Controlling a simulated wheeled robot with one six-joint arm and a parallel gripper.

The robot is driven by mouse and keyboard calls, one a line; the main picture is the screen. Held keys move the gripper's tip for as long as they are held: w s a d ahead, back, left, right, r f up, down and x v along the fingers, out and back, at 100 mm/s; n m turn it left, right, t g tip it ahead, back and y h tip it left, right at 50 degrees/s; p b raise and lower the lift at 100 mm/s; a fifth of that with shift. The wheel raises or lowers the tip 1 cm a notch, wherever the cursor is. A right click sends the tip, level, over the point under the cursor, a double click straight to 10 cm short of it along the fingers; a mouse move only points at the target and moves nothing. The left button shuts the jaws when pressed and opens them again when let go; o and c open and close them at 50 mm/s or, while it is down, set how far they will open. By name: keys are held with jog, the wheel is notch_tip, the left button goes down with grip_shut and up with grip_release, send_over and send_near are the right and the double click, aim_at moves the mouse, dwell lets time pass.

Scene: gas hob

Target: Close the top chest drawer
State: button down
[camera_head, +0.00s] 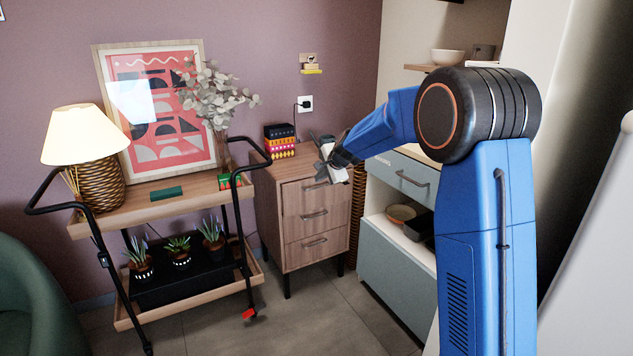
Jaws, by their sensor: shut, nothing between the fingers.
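The wooden chest (268,205) stands against the wall in the middle of the view, with three drawers and dark bar handles. Its top drawer (296,199) looks about flush with the drawer fronts below, but my gripper and arm cover its upper right part, so a small gap cannot be ruled out. My gripper (322,146) is shut and empty. It appears in front of the chest's upper right corner, near the top drawer. I cannot tell whether it touches the drawer.
Several stacked boxes (280,139) sit on the chest. A trolley (150,207) with a lamp, picture and plants stands to the left. A grey-blue cabinet (395,275) with an open shelf is close on the right. The floor (325,318) before the chest is clear.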

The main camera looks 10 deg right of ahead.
jog(key=shift+s+d+r, duration=0.1)
jog(key=shift+s+r, duration=0.2)
jog(key=c, duration=2.2)
grip_release()
jog(key=shift+s+d+r, duration=0.1)
jog(key=shift+s, duration=0.05)
jog(key=shift+o, duration=1.4)
jog(key=d+f+m+t+h, duration=0.1)
jog(key=d+f+t+h, duration=0.2)
jog(key=d, duration=0.9)
notch_tip(320, 180, down, 2)
jog(key=shift+f+m+h, duration=0.15)
jog(key=shift+m+h, duration=0.15)
jog(key=s+a+f+n+t+y, duration=0.2)
jog(key=s+a+t+y, duration=0.1)
jog(key=s+a+y, duration=0.25)
jog(key=x, duration=1.6)
jog(key=shift+w+d+f, duration=0.2)
jog(key=shift+w, duration=0.25)
jog(key=shift+c, duration=0.3)
grip_shut()
